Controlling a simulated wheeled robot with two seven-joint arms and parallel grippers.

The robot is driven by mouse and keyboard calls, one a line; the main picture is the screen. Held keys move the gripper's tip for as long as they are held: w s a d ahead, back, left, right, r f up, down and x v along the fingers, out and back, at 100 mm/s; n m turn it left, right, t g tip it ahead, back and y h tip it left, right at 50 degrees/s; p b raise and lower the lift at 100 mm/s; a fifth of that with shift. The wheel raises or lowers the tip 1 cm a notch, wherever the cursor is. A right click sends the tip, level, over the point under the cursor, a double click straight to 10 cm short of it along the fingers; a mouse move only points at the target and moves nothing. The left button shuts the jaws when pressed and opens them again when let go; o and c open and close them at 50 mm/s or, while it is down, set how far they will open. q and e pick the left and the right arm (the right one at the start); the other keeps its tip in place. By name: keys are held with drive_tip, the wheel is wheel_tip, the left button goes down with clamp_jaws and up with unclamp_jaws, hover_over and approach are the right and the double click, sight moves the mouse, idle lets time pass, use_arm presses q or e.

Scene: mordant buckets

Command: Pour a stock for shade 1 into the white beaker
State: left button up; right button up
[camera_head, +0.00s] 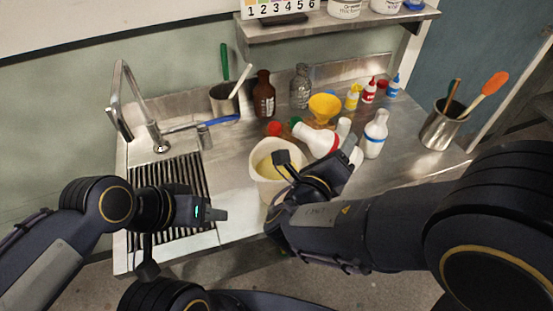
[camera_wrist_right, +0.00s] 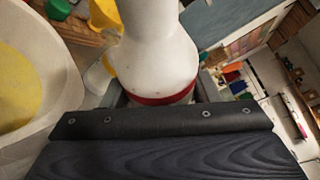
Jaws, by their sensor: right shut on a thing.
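The white beaker (camera_head: 258,187) stands on the steel counter in front of the centre, with yellow inside. In the right wrist view its wall (camera_wrist_right: 58,85) fills the left edge. My right gripper (camera_head: 318,163) is shut on a white bottle with a red band (camera_head: 316,139), which also shows in the right wrist view (camera_wrist_right: 158,60). The bottle is tilted in the head view, right of and behind the beaker. No stream shows. My left gripper (camera_head: 216,214) is empty over the drain rack; its finger gap is not clear.
A white bottle with a blue band (camera_head: 375,136) stands to the right. A yellow funnel (camera_head: 323,107), a brown bottle (camera_head: 264,95) and a grey bottle (camera_head: 300,88) are behind. A faucet (camera_head: 122,95) rises at left. A steel utensil pot (camera_head: 440,128) stands at right. A numbered chart (camera_head: 280,8) is above.

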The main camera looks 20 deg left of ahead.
drive_tip(key=shift+d+f+n+b, duration=0.15)
drive_tip(key=shift+f+n+b, duration=0.15)
drive_tip(key=shift+f+b, duration=0.7)
drive_tip(key=shift+d+f+n+b, duration=0.1)
drive_tip(key=shift+f+n+b, duration=0.2)
drive_tip(key=shift+f+b, duration=0.6)
drive_tip(key=shift+d+r+n+t+p, duration=0.2)
drive_tip(key=shift+r+n+t+p, duration=0.15)
drive_tip(key=shift+r+n+t, duration=0.35)
idle(2.0)
drive_tip(key=shift+a+r+n+p, duration=0.55)
drive_tip(key=shift+r+n+p, duration=0.15)
drive_tip(key=shift+p, duration=0.7)
idle(1.0)
drive_tip(key=shift+f, duration=0.1)
